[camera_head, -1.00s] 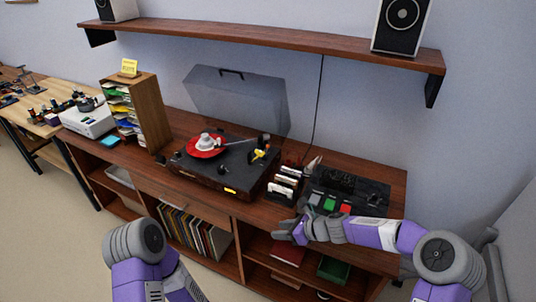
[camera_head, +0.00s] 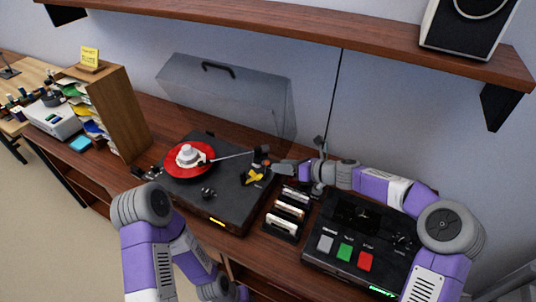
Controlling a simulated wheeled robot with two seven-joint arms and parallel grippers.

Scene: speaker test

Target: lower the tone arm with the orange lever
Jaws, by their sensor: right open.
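The turntable (camera_head: 232,203) sits on the wooden cabinet with its smoky lid (camera_head: 225,100) raised. A red record (camera_head: 176,163) with a pale round piece at its centre is on the platter. The thin tone arm (camera_head: 232,156) reaches from its pivot at the right over the record's edge; I cannot tell whether its tip touches. The orange lever (camera_head: 254,176) is a small yellow-orange piece near the pivot. My right gripper (camera_head: 279,168) is open just right of the lever, close to it; contact cannot be told. My left arm hangs at the bottom, its gripper out of view.
A rack of small cases (camera_head: 288,212) stands right of the turntable, beneath my right arm. A black box with coloured buttons (camera_head: 345,252) lies right of it. A wooden paper sorter (camera_head: 120,112) is at left. A shelf (camera_head: 300,37) runs above.

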